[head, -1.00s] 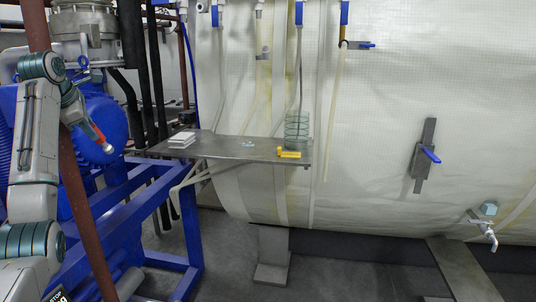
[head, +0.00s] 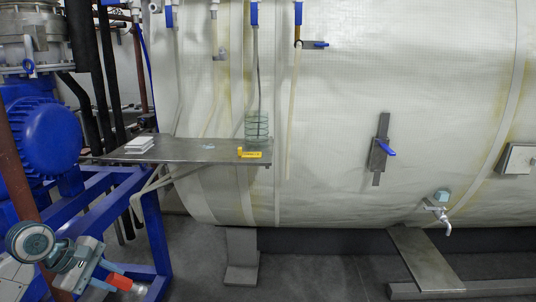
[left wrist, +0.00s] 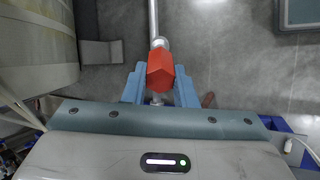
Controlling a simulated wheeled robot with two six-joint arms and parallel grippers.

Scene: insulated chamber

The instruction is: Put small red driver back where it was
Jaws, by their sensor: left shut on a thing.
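The small red driver (left wrist: 160,70) is between the two blue-grey fingers of my left gripper (left wrist: 160,90) in the left wrist view. Its red faceted handle shows, with a pale collar and a grey shaft pointing away. The gripper is shut on the handle. In the head view, the left gripper (head: 117,276) is at the lower left, below and in front of the metal shelf, with the red handle (head: 120,282) showing at its tip. The driver touches nothing but the gripper. My right gripper is not in view.
The metal shelf (head: 185,151) holds white blocks (head: 140,144), a small pale blue item (head: 208,147), a yellow item (head: 250,154) and a clear ringed container (head: 257,130). A blue frame (head: 158,240) stands beside my left arm. A large white insulated tank (head: 350,90) fills the back. Grey floor lies below.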

